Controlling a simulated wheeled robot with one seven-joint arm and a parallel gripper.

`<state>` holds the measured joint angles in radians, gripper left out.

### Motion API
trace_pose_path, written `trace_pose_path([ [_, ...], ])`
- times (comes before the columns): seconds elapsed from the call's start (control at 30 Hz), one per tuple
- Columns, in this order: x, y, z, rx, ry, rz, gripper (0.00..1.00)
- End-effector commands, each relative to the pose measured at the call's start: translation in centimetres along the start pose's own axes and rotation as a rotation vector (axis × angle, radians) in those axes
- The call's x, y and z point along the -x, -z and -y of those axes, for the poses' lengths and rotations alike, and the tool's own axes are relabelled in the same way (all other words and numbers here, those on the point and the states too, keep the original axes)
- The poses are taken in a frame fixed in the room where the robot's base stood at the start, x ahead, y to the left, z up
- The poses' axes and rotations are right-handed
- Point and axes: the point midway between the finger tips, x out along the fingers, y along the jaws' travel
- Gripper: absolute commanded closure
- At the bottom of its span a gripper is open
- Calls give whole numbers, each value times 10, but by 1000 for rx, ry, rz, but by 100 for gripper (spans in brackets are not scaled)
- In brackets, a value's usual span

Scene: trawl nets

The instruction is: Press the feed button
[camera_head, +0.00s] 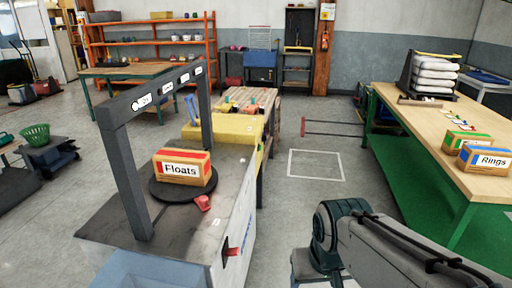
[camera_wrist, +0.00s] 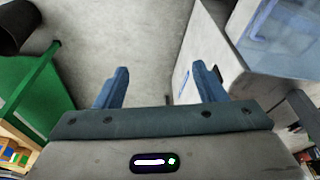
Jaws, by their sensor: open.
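The feed button cannot be told for certain. A machine with a grey arch (camera_head: 122,165) stands at the left in the head view. Several small white labels (camera_head: 140,103) sit along the arch's top beam, too small to read well. A red part (camera_head: 203,203) lies on the machine's top by the turntable, and another red part (camera_head: 232,251) sticks out from its pale side. My gripper (camera_wrist: 162,84) is open and empty in the wrist view, its two blue fingers apart above bare floor. The machine's pale side (camera_wrist: 215,45) shows to the right of the fingers there.
A Floats box (camera_head: 182,167) sits on a round black turntable (camera_head: 160,190) under the arch. A green-sided table (camera_head: 420,165) with boxes, one labelled Rings (camera_head: 484,159), stands right. The floor (camera_head: 310,190) between machine and table is free. A green basket (camera_head: 36,134) is far left.

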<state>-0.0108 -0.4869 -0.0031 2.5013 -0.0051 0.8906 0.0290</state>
Motion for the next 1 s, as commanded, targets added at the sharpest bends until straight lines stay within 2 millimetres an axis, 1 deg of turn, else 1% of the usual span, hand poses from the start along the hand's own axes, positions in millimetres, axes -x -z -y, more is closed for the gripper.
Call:
trace_pose_path([
  [0.03,0,0,0,0,0,0,50],
  [0.07,0,0,0,0,0,0,58],
  [0.1,0,0,0,0,0,0,70],
  [0.17,0,0,0,0,0,0,86],
  [0.2,0,0,0,0,0,0,97],
  [0.23,0,0,0,0,0,0,100],
  [1.0,0,0,0,0,0,0,100],
])
